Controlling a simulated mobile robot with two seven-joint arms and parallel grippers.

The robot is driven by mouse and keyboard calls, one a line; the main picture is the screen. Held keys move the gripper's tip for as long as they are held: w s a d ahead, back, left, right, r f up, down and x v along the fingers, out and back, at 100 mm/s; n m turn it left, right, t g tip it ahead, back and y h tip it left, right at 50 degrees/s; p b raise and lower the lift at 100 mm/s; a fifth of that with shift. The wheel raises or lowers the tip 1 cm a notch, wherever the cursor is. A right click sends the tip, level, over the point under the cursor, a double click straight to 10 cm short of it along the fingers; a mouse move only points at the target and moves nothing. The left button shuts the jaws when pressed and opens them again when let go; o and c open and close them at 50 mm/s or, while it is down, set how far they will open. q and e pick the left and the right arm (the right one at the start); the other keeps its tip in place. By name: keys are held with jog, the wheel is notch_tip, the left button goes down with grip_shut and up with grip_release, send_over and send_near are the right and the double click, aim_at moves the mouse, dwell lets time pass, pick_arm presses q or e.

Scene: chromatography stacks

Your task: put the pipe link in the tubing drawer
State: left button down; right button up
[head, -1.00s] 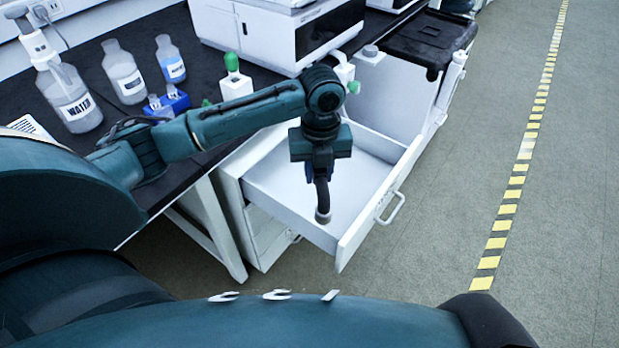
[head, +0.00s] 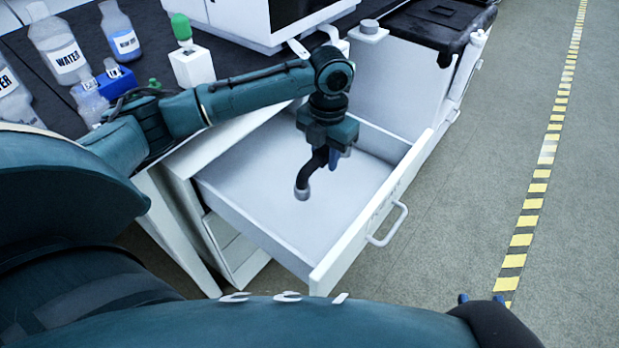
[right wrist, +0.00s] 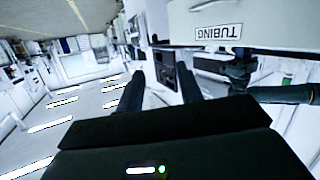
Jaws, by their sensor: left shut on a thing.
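The pipe link (head: 305,178), a dark bent tube with a grey metal end, hangs from my left gripper (head: 329,153), which is shut on it. In the head view it appears over the inside of the open white drawer (head: 343,262). The pipe link's upper end is hidden by the gripper. The right wrist view shows the drawer front (right wrist: 265,15) with a TUBING label. My right gripper (right wrist: 160,92) has its two fingers apart with nothing between them. Its blue tips (head: 482,298) show at the bottom right of the head view.
The drawer looks empty inside. Water bottles (head: 62,52), a blue rack (head: 112,84) and a white block with a green-topped piece (head: 190,66) stand on the dark bench. A white instrument (head: 240,20) stands behind my left arm. The floor right of the drawer is clear.

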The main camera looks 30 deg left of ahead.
aim_at(326, 147)
pick_arm(q)
notch_tip(326, 147, down, 7)
jog(key=shift+f+b, duration=0.1)
jog(key=shift+b, duration=0.95)
jog(key=shift+f, duration=0.1)
pick_arm(e)
jog(key=shift+w+a+r+n+t+y, duration=0.15)
jog(key=shift+a+n+t+y, duration=0.3)
jog(key=shift+t, duration=0.45)
pick_arm(q)
jog(key=shift+f, duration=0.1)
pick_arm(e)
jog(key=shift+d, duration=0.1)
pick_arm(q)
jog(key=c, duration=1.2)
grip_release()
jog(key=shift+o, duration=0.2)
notch_tip(326, 147, up, 12)
jog(key=p, duration=0.4)
jog(key=shift+f, duration=0.25)
jog(key=shift+r, duration=0.35)
pick_arm(e)
jog(key=g, duration=0.1)
jog(key=s+d+m+g+h, duration=0.1)
jog(key=g, duration=0.1)
jog(key=shift+h, duration=0.25)
